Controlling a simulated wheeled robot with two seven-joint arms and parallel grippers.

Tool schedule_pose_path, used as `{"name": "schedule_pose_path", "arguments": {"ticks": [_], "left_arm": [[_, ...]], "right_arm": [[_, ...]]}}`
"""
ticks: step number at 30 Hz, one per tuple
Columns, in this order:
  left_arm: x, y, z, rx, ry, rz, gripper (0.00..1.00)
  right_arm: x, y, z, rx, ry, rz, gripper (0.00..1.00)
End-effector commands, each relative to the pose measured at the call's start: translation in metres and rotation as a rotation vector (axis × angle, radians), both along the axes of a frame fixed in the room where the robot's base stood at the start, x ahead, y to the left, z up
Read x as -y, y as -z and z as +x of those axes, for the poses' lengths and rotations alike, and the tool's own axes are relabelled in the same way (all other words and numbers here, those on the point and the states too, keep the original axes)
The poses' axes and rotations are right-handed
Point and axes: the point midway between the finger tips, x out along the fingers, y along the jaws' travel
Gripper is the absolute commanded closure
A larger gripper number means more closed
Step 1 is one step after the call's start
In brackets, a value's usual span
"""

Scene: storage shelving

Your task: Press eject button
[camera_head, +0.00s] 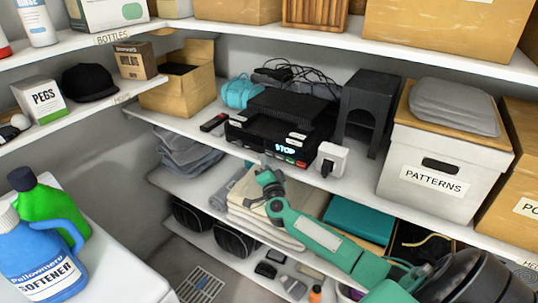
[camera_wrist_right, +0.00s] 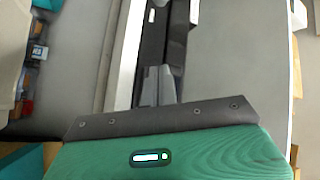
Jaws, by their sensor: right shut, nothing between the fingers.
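A black player (camera_head: 262,133) sits on the middle shelf, its front showing a lit "STOP" display (camera_head: 285,149) and small lit red and green marks. Which part is the eject button is too small to read. My right gripper (camera_head: 265,178) is at the end of the teal arm, just below and in front of the player, near the shelf edge. In the right wrist view its dark fingers (camera_wrist_right: 158,84) are together with nothing held, pointing towards a black body (camera_wrist_right: 165,30) beyond the white shelf edge. Contact cannot be told. My left gripper is not in view.
A white plug-like box (camera_head: 331,159) stands right of the player and a dark remote (camera_head: 213,122) left. A black stand (camera_head: 370,105) and a "PATTERNS" box (camera_head: 437,168) are further right. Cables and a blue yarn bundle (camera_head: 240,92) lie behind. Folded cloths (camera_head: 258,208) lie below.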

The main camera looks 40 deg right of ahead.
Motion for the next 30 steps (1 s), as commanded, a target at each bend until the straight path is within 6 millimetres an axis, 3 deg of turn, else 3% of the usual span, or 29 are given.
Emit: {"name": "schedule_pose_path", "arguments": {"ticks": [30], "left_arm": [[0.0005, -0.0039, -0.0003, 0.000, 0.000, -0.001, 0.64]], "right_arm": [[0.0078, -0.0002, 0.0032, 0.000, 0.000, 0.000, 1.00]]}}
